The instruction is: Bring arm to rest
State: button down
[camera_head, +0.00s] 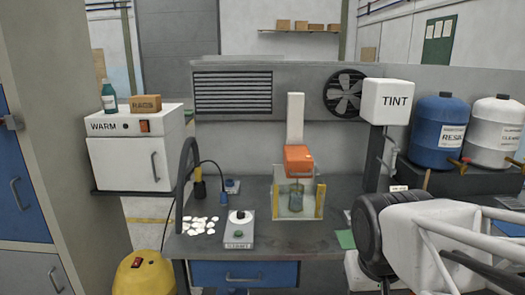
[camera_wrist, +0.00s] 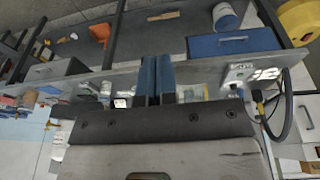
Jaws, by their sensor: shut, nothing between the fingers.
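My gripper (camera_wrist: 157,78) shows in the wrist view as two blue fingers close together, shut with nothing held. It is in the air, with the grey bench edge (camera_wrist: 200,75) beyond it. In the head view my white and dark arm (camera_head: 420,235) fills the lower right, in front of the bench's right end. The fingertips cannot be made out there.
An orange-headed mixer (camera_head: 299,158) stands on the bench with a jar (camera_head: 296,198) under it. A small scale (camera_head: 239,232) and white flakes (camera_head: 200,225) lie left of it. Blue (camera_head: 437,130) and white drums (camera_head: 494,130) stand at right. A yellow bin (camera_head: 145,278) is front left.

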jog(key=shift+s+f, duration=0.2)
jog(key=shift+s, duration=0.55)
jog(key=shift+s+f, duration=0.15)
jog(key=shift+s, duration=0.55)
dwell(6.5)
